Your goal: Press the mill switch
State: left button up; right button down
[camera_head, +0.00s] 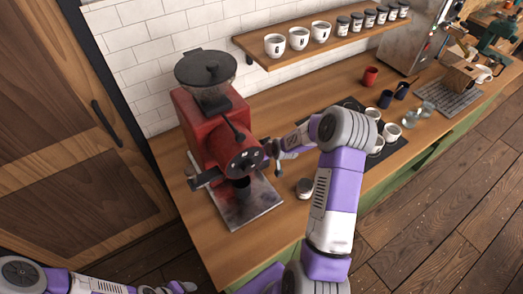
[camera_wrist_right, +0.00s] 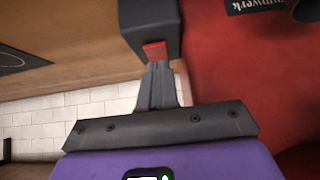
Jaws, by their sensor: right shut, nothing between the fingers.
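The red mill (camera_head: 190,120) with a dark hopper stands on the wooden counter against the tiled wall. In the right wrist view, a red switch (camera_wrist_right: 154,47) sits on a dark grey box beside the mill's red body (camera_wrist_right: 235,65). My right gripper (camera_head: 270,152) is at the right side of the mill's front. It is shut and empty; its fingertips (camera_wrist_right: 157,66) are right at the lower edge of the switch, and I cannot tell whether they touch it. The switch is not clear in the head view. My left gripper (camera_head: 182,287) is low at the bottom left, away from the mill, its jaws unclear.
A metal tray (camera_head: 255,205) lies under the mill's spout, with a small jar (camera_head: 304,188) to its right. Several cups stand on a dark mat farther right. A wall shelf (camera_head: 335,42) with cups and jars hangs behind. The counter's front left is clear.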

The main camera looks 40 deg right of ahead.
jog(key=p+v, duration=0.1)
jog(key=v, duration=1.2)
jog(key=shift+w+r+p, duration=0.2)
jog(key=shift+r+p, duration=0.05)
jog(key=shift+p, duration=0.15)
jog(key=shift+s+f, duration=0.1)
